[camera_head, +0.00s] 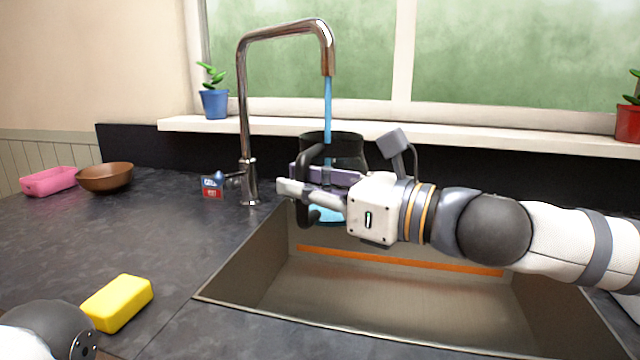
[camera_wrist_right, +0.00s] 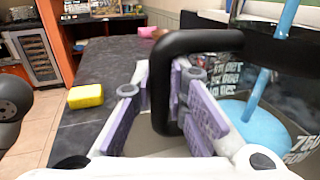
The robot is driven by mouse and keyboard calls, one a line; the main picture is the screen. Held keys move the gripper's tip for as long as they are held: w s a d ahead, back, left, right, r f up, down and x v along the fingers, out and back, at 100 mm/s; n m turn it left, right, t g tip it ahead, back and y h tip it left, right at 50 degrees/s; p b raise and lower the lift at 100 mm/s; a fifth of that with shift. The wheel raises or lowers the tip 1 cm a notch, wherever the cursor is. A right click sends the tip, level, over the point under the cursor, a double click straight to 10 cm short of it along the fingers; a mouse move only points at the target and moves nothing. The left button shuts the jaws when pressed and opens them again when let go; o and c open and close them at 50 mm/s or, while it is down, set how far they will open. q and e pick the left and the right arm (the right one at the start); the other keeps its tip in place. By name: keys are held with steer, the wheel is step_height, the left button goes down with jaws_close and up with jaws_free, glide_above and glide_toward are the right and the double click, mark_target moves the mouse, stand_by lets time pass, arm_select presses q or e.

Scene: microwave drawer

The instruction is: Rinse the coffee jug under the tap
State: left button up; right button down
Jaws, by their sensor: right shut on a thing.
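The coffee jug (camera_head: 346,146) is a dark glass jug with a black handle and rim, held upright over the sink under the tap (camera_head: 284,30). A blue stream of water (camera_head: 328,105) runs from the spout into the jug. In the right wrist view the jug (camera_wrist_right: 262,62) has blue water pooled in its bottom. My right gripper (camera_head: 296,188) is shut on the jug's black handle (camera_wrist_right: 160,75), with purple finger pads on both sides of it. At the lower left of the head view a dark rounded part of my left arm shows; its gripper is out of view.
The steel sink (camera_head: 400,300) lies open below the jug. A yellow sponge (camera_head: 117,302) lies on the counter left of the sink. A brown bowl (camera_head: 105,177) and a pink tub (camera_head: 48,181) stand at the far left. A plant in a blue pot (camera_head: 215,104) stands on the sill.

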arm_select(q)
steer(key=shift+w, duration=0.1)
arm_select(e)
steer(key=s+a, duration=0.5)
steer(key=shift+s+a, duration=0.3)
steer(key=shift+a, duration=0.1)
arm_select(q)
steer(key=shift+r, duration=0.1)
arm_select(e)
steer(key=shift+r, duration=0.2)
stand_by(0.9)
